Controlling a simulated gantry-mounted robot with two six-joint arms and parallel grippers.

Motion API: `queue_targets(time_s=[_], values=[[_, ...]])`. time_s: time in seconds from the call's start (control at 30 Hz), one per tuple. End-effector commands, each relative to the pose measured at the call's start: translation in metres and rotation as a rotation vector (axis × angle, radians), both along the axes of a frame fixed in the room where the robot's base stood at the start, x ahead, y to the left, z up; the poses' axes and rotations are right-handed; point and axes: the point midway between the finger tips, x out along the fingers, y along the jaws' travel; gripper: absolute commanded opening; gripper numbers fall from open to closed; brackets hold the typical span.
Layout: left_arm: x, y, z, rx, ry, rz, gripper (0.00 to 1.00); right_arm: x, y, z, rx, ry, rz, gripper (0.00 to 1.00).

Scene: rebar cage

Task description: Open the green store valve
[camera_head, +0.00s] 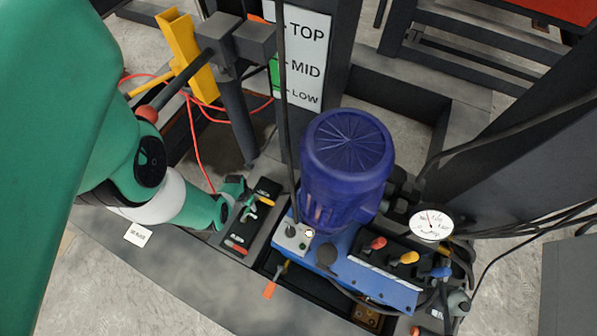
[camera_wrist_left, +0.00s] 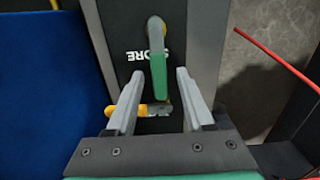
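The green store valve handle (camera_wrist_left: 158,76) shows in the left wrist view beside upside-down lettering that reads "STORE" in part. It points from a yellow fitting toward my gripper. My left gripper (camera_wrist_left: 160,92) is open, with one grey finger on each side of the handle's near end and a gap on both sides. In the head view my left gripper (camera_head: 238,200) is over the dark valve panel (camera_head: 262,222), at the green handle (camera_head: 250,210). The gripper partly hides the panel there. My right gripper is not in view.
A red handle (camera_head: 236,247) lies on the same panel. A blue motor (camera_head: 346,160) stands close to the right, with red, yellow and blue levers and a gauge (camera_head: 431,224) beyond it. A red cable (camera_head: 198,150) runs behind my arm. An orange-tipped lever (camera_head: 271,287) sticks out in front.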

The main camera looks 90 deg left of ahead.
Motion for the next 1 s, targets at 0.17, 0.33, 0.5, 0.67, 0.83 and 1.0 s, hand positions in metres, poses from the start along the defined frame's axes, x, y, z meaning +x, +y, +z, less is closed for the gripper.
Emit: queue_targets(time_s=[0.17,0.33,0.5,0.67,0.83,1.0], values=[[0.000,0.000,0.001,0.000,0.000,-0.001,0.53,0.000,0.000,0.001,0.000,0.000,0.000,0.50],[0.000,0.000,0.023,0.001,0.000,-0.001,0.53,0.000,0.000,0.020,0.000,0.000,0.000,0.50],[0.000,0.000,0.067,0.002,0.000,-0.001,0.53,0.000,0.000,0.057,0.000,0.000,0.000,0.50],[0.000,0.000,0.102,0.000,0.000,0.000,0.53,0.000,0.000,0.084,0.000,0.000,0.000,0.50],[0.000,0.000,0.117,0.000,0.000,0.000,0.53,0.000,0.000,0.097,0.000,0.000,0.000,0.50],[0.000,0.000,0.116,0.000,0.000,0.000,0.53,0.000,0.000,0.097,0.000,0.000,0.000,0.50]])
